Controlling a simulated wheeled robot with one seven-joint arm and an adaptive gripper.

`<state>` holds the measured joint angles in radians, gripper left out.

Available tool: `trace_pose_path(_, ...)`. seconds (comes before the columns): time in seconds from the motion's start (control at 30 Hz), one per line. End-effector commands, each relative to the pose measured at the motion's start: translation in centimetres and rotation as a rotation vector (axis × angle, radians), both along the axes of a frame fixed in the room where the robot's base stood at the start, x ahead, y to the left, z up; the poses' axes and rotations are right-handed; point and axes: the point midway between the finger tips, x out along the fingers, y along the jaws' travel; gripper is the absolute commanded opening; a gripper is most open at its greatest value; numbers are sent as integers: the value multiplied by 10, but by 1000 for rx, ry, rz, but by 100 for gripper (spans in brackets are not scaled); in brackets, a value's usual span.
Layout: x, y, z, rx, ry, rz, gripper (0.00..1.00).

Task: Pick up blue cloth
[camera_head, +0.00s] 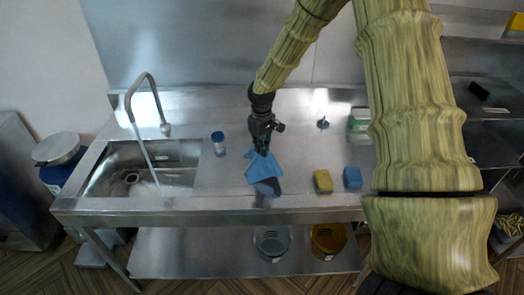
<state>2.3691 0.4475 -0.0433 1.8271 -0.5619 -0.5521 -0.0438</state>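The blue cloth (264,168) lies on the steel counter (230,184), right of the sink, with a darker part toward the counter's front edge. My gripper (262,152) is pointed down at the cloth's far end, and its fingertips overlap the cloth in the picture. The fingers are dark and small here. I cannot tell whether they touch the cloth or are closed on it.
A sink (140,172) with a tall faucet (150,125) is on the left. A blue-capped jar (218,138) stands left of my gripper. A yellow sponge (323,181) and a blue sponge (353,177) lie to the right. A green-and-white box (359,121) stands behind them.

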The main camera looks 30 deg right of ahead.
Motion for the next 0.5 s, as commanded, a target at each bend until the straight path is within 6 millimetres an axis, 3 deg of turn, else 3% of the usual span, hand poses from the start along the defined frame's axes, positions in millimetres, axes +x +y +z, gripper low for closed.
trace_pose_path(0.33,0,0,5,0,1,-1,0)
trace_pose_path(0.5,0,0,23,0,0,-1,0)
